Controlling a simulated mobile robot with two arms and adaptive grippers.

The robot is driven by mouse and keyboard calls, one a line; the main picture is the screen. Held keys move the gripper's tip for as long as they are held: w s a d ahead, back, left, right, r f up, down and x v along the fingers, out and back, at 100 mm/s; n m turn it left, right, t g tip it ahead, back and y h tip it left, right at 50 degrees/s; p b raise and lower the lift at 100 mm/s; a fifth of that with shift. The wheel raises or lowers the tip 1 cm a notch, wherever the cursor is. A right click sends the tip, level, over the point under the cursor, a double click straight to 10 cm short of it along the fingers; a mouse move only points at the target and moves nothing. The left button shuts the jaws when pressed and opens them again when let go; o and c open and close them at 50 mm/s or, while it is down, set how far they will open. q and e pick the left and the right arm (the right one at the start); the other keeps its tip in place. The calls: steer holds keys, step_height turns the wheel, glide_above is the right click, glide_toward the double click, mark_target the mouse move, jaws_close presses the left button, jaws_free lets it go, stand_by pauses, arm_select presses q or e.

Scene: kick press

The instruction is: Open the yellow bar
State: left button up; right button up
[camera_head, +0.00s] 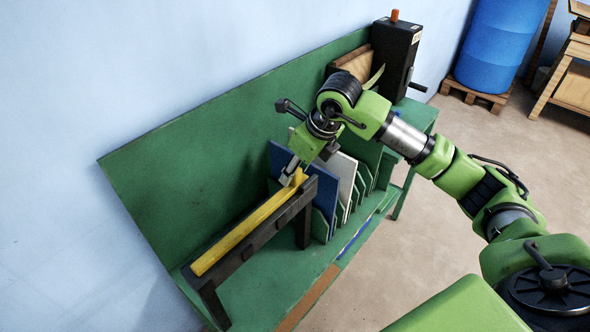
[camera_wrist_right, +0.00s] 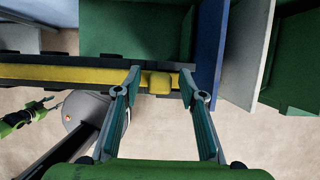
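The yellow bar (camera_head: 240,236) lies along the top of a black frame (camera_head: 262,240) on the green bench. Its far end has a small raised yellow block, seen in the right wrist view (camera_wrist_right: 160,83). My right gripper (camera_head: 291,176) is at this far end, pointing down. In the right wrist view my right gripper (camera_wrist_right: 160,81) is open, with one finger on each side of the yellow block. I cannot tell whether the fingers touch it. My left gripper does not show in the head view.
Blue and grey panels (camera_head: 347,180) stand in a green rack (camera_head: 384,169) right beside my right gripper. A green back board (camera_head: 190,160) rises behind the bar. A black box with a crank (camera_head: 394,55) stands at the far end.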

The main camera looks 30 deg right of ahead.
steer(key=v, duration=1.1)
steer(key=shift+s+r, duration=0.2)
steer(key=shift+r, duration=0.15)
steer(key=shift+f, duration=0.1)
